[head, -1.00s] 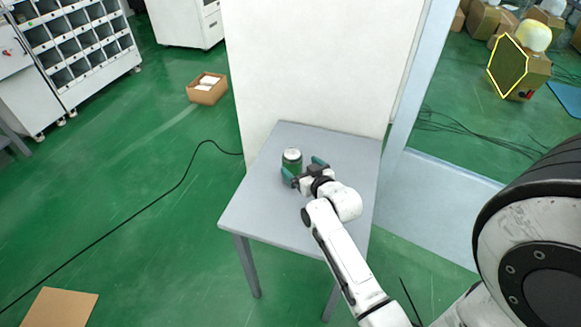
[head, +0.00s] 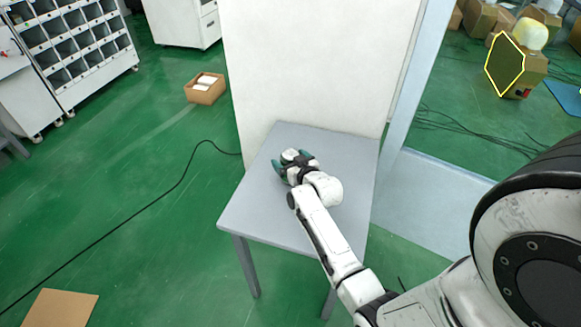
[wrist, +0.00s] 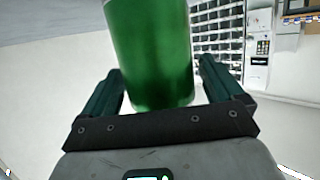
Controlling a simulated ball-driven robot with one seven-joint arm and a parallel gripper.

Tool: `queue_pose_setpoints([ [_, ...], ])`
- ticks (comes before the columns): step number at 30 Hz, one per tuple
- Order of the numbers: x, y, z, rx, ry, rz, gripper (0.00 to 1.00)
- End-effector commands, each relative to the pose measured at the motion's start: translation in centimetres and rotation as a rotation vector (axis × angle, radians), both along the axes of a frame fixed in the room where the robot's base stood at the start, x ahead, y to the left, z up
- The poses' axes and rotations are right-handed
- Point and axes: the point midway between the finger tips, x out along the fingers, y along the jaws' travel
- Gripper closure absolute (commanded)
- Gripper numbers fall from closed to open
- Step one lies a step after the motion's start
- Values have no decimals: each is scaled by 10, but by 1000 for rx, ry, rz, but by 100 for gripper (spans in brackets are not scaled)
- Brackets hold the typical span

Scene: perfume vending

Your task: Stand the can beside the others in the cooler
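The green can (wrist: 150,50) stands upright between the two fingers of my gripper (wrist: 158,85) in the wrist view. A gap shows between the can and the right finger, and the left finger is close to the can. In the head view the can's pale top (head: 290,155) shows on the grey table (head: 255,205), its body mostly hidden by my gripper (head: 294,166). The fingers are open, one on each side of the can. No cooler and no other cans are in view.
A white panel (head: 310,65) stands right behind the table. The table's left and front parts are bare. A black cable (head: 150,205) lies on the green floor at left. A cardboard box (head: 206,88) sits on the floor behind.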

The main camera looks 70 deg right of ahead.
Motion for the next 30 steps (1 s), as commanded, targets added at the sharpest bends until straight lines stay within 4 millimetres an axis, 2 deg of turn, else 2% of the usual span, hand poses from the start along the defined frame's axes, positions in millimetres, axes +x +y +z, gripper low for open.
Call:
queue_pose_setpoints([
  [2,0,0,0,0,0,0,14],
  [22,0,0,1,-2,-2,0,78],
  [30,0,0,5,-2,-2,0,78],
])
